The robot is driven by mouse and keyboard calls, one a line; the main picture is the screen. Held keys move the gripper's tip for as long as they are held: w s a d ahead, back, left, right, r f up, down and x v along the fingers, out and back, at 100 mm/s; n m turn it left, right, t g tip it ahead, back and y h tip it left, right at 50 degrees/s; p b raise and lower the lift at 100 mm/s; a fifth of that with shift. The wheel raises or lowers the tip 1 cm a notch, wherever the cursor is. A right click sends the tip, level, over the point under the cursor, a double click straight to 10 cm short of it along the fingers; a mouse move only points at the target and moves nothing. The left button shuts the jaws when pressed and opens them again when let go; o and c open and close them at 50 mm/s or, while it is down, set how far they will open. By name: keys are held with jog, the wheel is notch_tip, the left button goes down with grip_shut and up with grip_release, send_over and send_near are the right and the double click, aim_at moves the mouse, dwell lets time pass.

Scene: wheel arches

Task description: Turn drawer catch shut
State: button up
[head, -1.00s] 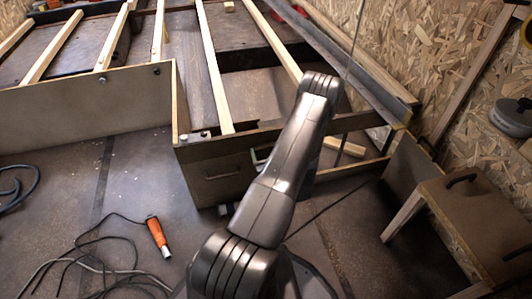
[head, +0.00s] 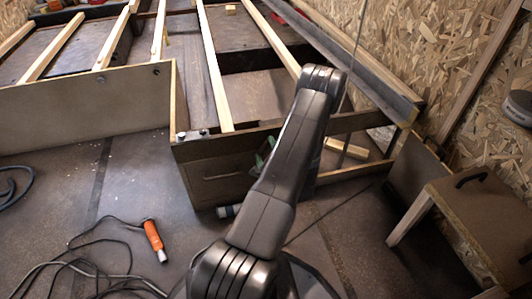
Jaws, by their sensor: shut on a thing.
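A dark drawer front (head: 222,185) with a bar handle is set in the end of the wooden frame, left of my arm, and looks closed. I cannot make out its catch; part of the drawer front's right side is behind my arm. A small green and pale part (head: 264,150) shows at the arm's left edge by the drawer's upper right; I cannot tell what it is. My gripper is hidden behind my raised arm, so its fingers and anything between them do not show.
An orange-handled tool (head: 155,240) and loose black cables (head: 95,262) lie on the floor at lower left. A brown cabinet (head: 480,215) with a black handle stands at right. Pale slats (head: 213,65) cross the frame.

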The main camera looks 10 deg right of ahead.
jog(key=n, duration=0.5)
jog(key=shift+f+n, duration=0.2)
jog(key=shift+n, duration=0.5)
jog(key=o, duration=1)
jog(key=shift+s, duration=0.1)
jog(key=s+p, duration=0.3)
jog(key=s, duration=1)
jog(key=shift+s+d, duration=0.2)
jog(key=shift+s, duration=0.15)
